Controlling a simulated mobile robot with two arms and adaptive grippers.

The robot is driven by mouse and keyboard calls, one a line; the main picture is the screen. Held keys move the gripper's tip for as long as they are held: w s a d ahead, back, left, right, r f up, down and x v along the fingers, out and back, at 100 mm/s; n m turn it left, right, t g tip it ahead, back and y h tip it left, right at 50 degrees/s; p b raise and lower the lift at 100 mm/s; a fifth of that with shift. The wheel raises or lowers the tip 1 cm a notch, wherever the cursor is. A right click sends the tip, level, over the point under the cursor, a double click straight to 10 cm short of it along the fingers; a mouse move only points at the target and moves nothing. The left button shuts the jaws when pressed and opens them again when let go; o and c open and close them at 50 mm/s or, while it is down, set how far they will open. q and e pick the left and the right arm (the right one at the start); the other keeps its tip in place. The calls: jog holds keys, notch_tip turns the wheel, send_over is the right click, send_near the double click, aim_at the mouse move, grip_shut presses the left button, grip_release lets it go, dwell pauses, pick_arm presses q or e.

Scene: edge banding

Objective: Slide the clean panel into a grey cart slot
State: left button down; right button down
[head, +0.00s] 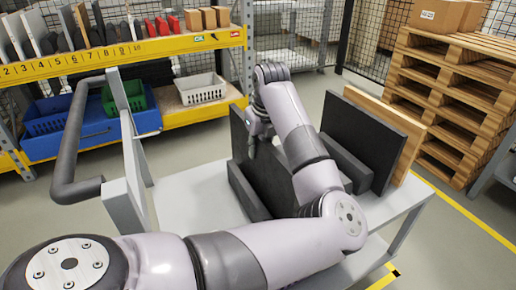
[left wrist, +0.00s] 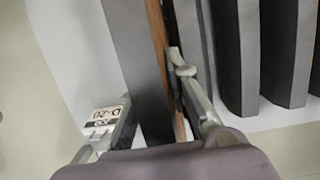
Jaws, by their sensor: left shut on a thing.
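The cart (head: 190,200) has a light grey deck with dark grey slot dividers (head: 247,192). My left arm reaches over it, and my left gripper (head: 252,146) points down at a dark upright panel (head: 240,135), shut on it. In the left wrist view the panel's brown edge (left wrist: 156,28) runs between the two fingers, beside a dark grey face. The forearm hides part of the panel and slot, so I cannot tell how deep it sits. My right gripper is not in view.
Another dark panel (head: 360,130) and a wood-coloured panel (head: 405,125) stand upright at the cart's right. The cart handle (head: 68,150) is at the left. A yellow shelf (head: 150,48) with bins is behind, and stacked pallets (head: 455,85) stand at the right.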

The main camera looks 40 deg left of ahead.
pick_arm(q)
jog(key=shift+r, duration=0.15)
jog(key=c, duration=1.7)
grip_release()
jog(key=shift+o, duration=1.3)
